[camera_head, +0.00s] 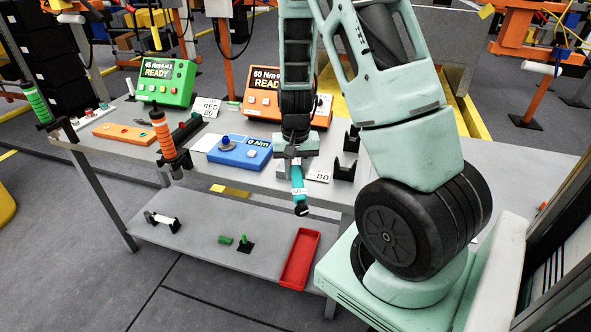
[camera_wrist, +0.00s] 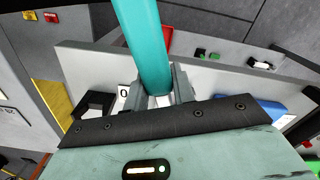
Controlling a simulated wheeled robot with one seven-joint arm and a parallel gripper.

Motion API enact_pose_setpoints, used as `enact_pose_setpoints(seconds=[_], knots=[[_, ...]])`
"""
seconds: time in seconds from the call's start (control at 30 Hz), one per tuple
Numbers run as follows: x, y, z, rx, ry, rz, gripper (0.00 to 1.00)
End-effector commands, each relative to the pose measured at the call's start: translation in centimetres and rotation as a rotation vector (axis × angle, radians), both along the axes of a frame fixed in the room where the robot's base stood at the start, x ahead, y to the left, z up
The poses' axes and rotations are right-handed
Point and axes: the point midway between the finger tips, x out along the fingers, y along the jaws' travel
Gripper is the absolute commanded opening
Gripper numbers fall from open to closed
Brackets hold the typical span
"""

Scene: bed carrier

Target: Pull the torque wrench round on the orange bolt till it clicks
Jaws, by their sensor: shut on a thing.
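My gripper (camera_head: 296,152) is shut on a teal tool (camera_head: 298,180) with a white label and a black lower end. The tool hangs down past the table's front edge. In the wrist view the teal shaft (camera_wrist: 150,45) sits between my gripper's two fingers (camera_wrist: 160,92). An orange-handled torque wrench (camera_head: 161,133) stands tilted in a black holder at the table's front left, apart from my gripper. A green-handled wrench (camera_head: 38,103) stands at the far left. An orange plate (camera_head: 122,132) with small round parts lies on the table. I cannot make out the orange bolt.
On the table (camera_head: 195,188) are an orange box reading 60 Nm READY (camera_head: 262,98), a green box reading 45 Nm READY (camera_head: 165,85), a blue box reading 0 Nm (camera_head: 238,152) and black holders (camera_head: 346,168). A red tray (camera_head: 299,262) is on the lower shelf (camera_head: 200,240).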

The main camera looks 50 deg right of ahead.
Motion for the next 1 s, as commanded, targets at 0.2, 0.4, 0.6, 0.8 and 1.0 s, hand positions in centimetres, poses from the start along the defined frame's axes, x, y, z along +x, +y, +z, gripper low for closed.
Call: enact_pose_setpoints(seconds=[0.2, 0.4, 0.6, 0.8, 1.0], knots=[[0.03, -0.03, -0.31, -0.001, -0.001, 0.0, 0.0], [0.03, -0.03, -0.57, -0.001, -0.001, 0.0, 0.0], [0.03, -0.03, -0.83, -0.001, -0.001, 0.0, 0.0], [0.03, -0.03, -0.88, -0.001, -0.001, 0.0, 0.0], [0.04, -0.02, -0.87, -0.001, -0.001, 0.0, 0.0]])
